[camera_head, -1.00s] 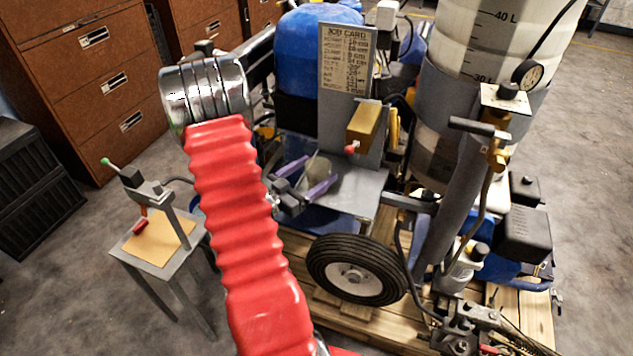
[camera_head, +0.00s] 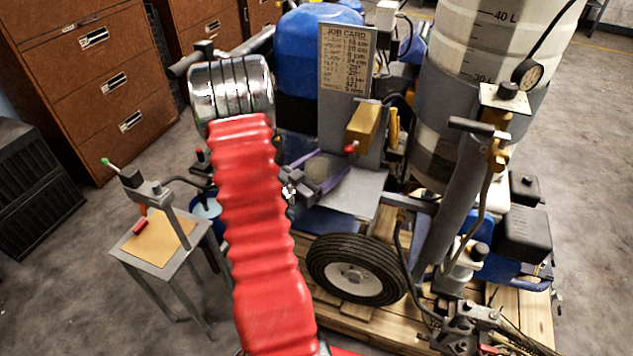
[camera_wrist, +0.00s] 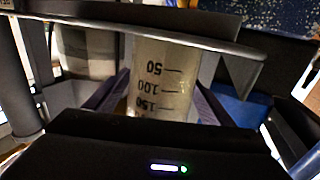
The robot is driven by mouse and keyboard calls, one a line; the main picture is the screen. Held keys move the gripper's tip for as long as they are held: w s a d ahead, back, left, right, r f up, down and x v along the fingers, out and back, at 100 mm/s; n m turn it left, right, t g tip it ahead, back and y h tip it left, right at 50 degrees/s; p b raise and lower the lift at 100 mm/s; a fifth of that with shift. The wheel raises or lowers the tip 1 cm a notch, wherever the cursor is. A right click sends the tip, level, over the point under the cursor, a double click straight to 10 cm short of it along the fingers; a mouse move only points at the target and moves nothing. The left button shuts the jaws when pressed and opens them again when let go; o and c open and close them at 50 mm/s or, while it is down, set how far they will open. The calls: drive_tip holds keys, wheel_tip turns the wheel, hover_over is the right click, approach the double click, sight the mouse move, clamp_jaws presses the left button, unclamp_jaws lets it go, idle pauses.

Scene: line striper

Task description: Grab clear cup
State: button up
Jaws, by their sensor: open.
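The clear cup (camera_wrist: 165,75) stands on a grey shelf of the machine, and in the wrist view its dark volume marks read upside down. It also shows small and partly hidden in the head view (camera_head: 318,171). My gripper (camera_head: 322,168) has purple fingers and is open, with one finger on each side of the cup. In the wrist view my gripper (camera_wrist: 158,92) has the cup between its fingers. The fingers look close to the cup wall, but I cannot tell whether they touch.
A job card panel (camera_head: 345,85) rises behind the shelf (camera_head: 352,200). A yellow block with a red knob (camera_head: 364,125) juts out above the cup. A large marked tank (camera_head: 490,40) stands right. A small side table (camera_head: 160,245) stands left. A wheel (camera_head: 357,270) sits below.

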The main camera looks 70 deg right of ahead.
drive_tip(key=shift+c, duration=0.4)
drive_tip(key=c, duration=1)
drive_tip(key=shift+r, duration=0.1)
drive_tip(key=shift+c, duration=0.2)
drive_tip(key=shift+a+r, duration=0.2)
drive_tip(key=shift+r, duration=0.7)
wheel_tip(320, 180, up, 5)
drive_tip(key=shift+f, duration=0.1)
drive_tip(key=s+a+v, duration=0.1)
drive_tip(key=s+v, duration=0.2)
drive_tip(key=v, duration=1.6)
drive_tip(key=shift+a, duration=0.5)
